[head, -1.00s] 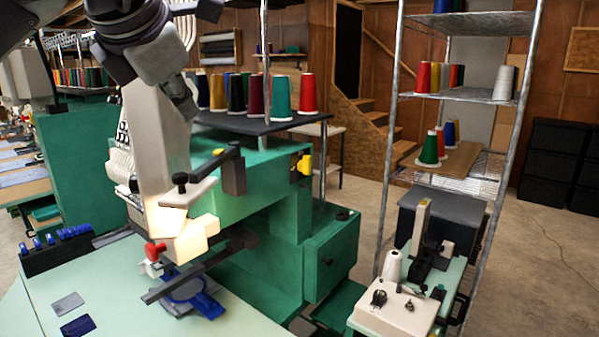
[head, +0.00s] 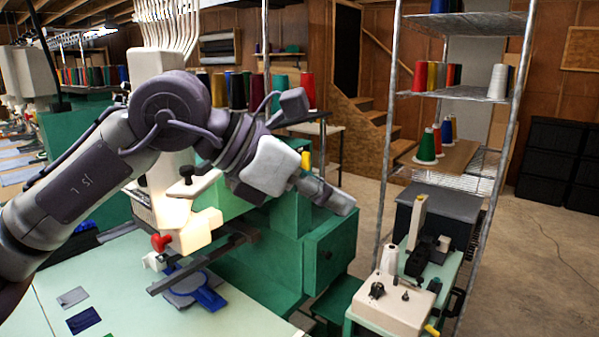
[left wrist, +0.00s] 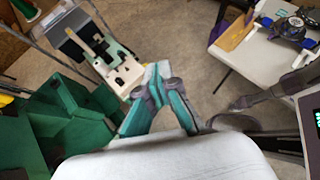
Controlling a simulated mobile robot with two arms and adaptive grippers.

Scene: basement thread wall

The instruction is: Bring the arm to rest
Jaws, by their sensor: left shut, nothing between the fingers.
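My left arm reaches in from the left in the head view, bent at a grey-purple joint, in front of the green embroidery machine (head: 285,235). My left gripper (head: 343,203) points right and slightly down, held in the air in front of the machine. In the left wrist view the teal fingers of the left gripper (left wrist: 157,70) meet at their tips with nothing between them. My right gripper does not show clearly in either view.
A wire rack (head: 468,93) with thread cones stands right of the machine. A small beige-topped machine (head: 398,298) is in front of it. A pale table (head: 170,318) with small fabric pieces lies below my arm. A white table (left wrist: 262,62) shows in the left wrist view. Floor at right is open.

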